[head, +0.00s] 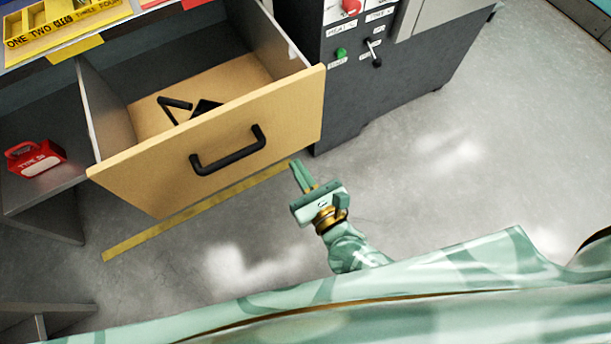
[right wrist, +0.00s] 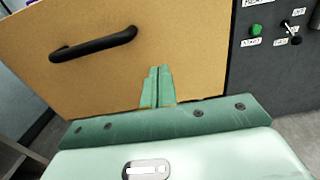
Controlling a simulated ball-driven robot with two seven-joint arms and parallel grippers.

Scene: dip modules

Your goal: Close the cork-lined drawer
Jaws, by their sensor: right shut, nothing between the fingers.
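The cork-lined drawer (head: 217,140) is pulled open in the head view, with a tan front and a black bar handle (head: 228,152). Its tan floor shows, and a black angled object (head: 178,106) lies inside. My right gripper (head: 302,176) is shut and empty, in front of the drawer front near its right end. In the right wrist view its closed fingers (right wrist: 158,86) point at the lower part of the drawer front (right wrist: 150,50), right of and below the handle (right wrist: 93,45). I cannot tell whether the fingertips touch the front. My left gripper is not in view.
A dark control cabinet (head: 400,85) with a green knob (head: 341,53) and a lever stands right of the drawer. A red case (head: 35,158) sits on a grey shelf at left. A yellow tray (head: 62,28) is above. A yellow strip (head: 190,212) marks the open grey floor.

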